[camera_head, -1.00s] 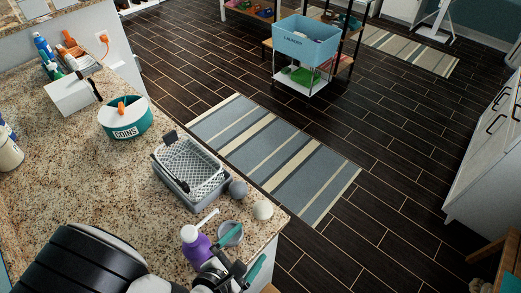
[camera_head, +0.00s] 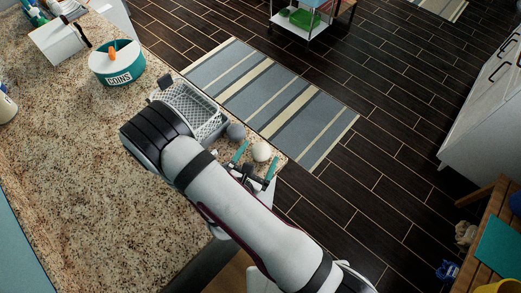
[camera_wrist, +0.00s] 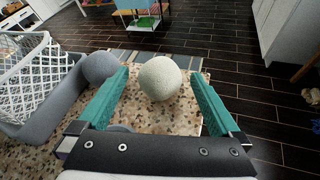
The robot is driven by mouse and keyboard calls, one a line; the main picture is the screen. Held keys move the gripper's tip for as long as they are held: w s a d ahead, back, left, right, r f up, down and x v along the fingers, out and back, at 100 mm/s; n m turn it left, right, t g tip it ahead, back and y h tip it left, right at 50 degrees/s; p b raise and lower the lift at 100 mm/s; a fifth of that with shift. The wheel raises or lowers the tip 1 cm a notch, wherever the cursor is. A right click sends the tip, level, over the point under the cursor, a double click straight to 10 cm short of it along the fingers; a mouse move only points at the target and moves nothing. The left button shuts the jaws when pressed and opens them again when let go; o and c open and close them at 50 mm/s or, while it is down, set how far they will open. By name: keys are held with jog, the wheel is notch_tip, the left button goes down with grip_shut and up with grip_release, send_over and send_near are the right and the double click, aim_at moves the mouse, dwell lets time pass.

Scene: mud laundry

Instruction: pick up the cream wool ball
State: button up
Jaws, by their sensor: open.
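The cream wool ball (camera_head: 261,151) sits on the speckled counter near its right corner. In the wrist view the cream ball (camera_wrist: 160,78) lies ahead, just beyond and between the tips of the two teal fingers. My gripper (camera_head: 257,162) is open and empty, with its fingers spread toward the ball from the near side. In the wrist view my gripper (camera_wrist: 160,90) shows a finger on each side, and I see no contact with the ball. My arm hides part of the counter in the head view.
A grey ball (camera_head: 236,131) sits left of the cream one, beside a grey-white basket (camera_head: 194,108). A teal coins tin (camera_head: 117,66) stands farther left on the counter (camera_head: 75,150). The counter edge drops to the floor just right of the cream ball.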

jog(key=shift+w+d+f, duration=0.15)
jog(key=shift+w, duration=0.15)
jog(key=c, duration=1.4)
